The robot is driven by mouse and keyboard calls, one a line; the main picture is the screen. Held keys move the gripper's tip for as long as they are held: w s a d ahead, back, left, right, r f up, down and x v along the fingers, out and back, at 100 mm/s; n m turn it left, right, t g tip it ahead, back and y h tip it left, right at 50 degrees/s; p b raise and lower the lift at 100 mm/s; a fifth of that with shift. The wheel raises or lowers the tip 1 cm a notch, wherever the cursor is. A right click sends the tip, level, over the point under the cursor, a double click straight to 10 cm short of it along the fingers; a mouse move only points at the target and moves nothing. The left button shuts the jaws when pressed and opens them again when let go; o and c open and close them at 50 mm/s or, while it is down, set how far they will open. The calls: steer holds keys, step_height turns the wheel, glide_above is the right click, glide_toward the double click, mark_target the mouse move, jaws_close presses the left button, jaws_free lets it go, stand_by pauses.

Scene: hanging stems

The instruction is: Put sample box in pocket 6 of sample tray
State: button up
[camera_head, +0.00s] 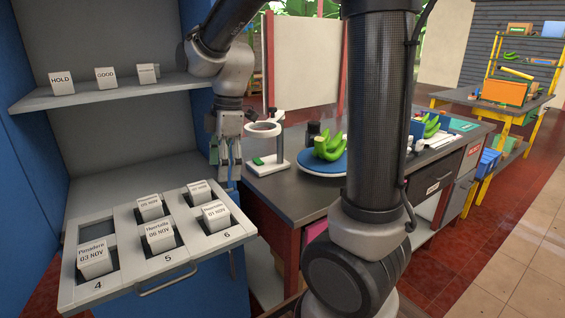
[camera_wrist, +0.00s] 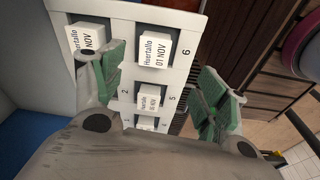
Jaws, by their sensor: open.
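The white sample tray (camera_head: 185,270) is pulled out at the lower left, with front pockets marked 4, 5 and 6. A white sample box labelled Huertallo 01 NOV (camera_head: 215,215) sits in pocket 6; it also shows in the wrist view (camera_wrist: 155,50). Other boxes sit in pocket 4 (camera_head: 95,260), pocket 5 (camera_head: 160,237), and the back pockets behind 5 (camera_head: 149,207) and 6 (camera_head: 199,190). My gripper (camera_head: 226,163) is open and empty above the tray's right side. In the wrist view its green-padded fingers (camera_wrist: 160,80) stand apart; the left one partly hides the back pockets.
A shelf (camera_head: 120,91) above holds HOLD (camera_head: 61,83), GOOD (camera_head: 106,77) and a third block. A dark bench (camera_head: 280,200) to the right carries a white stand (camera_head: 265,150) and green bananas (camera_head: 328,146) on a blue disc. The space above the tray's front is clear.

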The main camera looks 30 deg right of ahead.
steer(key=s+d+r+m+t, duration=0.2)
steer(key=s+d+m, duration=0.3)
steer(key=s+m, duration=0.3)
steer(key=s+d+r+m+t+h, duration=0.1)
steer(key=s+d+r+m, duration=0.2)
steer(key=s+d+m, duration=0.3)
steer(key=s+m, duration=0.2)
steer(key=s, duration=0.1)
steer(key=shift+s+d+r+t+h, duration=0.3)
steer(key=shift+r+t, duration=0.05)
steer(key=shift+t, duration=0.05)
